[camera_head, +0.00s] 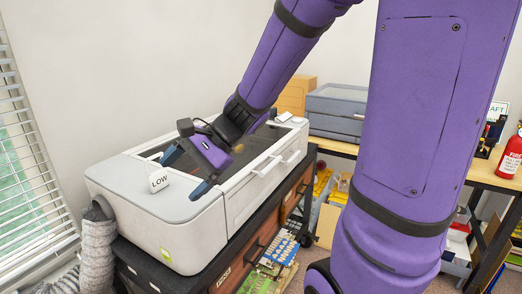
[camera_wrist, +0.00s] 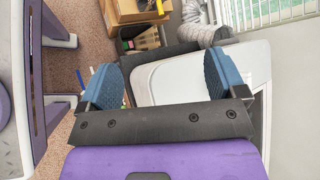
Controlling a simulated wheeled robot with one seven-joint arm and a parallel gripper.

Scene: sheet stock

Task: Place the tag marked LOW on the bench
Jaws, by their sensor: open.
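The small white tag marked LOW (camera_head: 159,181) stands tilted on the left end of the white and grey machine's lid (camera_head: 190,205) in the head view. My gripper (camera_head: 186,172) is open above that lid, to the right of the tag, its two blue fingers apart. I see nothing held between the fingers. In the wrist view my gripper (camera_wrist: 165,80) has its fingers spread over the pale lid (camera_wrist: 170,75); I cannot make out the tag there. A wooden-topped bench (camera_head: 340,148) runs along the back wall, partly hidden behind my arm.
A grey drawer box (camera_head: 337,108) and a cardboard box (camera_head: 294,95) are at the back, by the bench. A red fire extinguisher (camera_head: 511,155) is at the far right. A grey ribbed hose (camera_head: 98,250) joins the machine's left side, near the window blinds (camera_head: 35,170).

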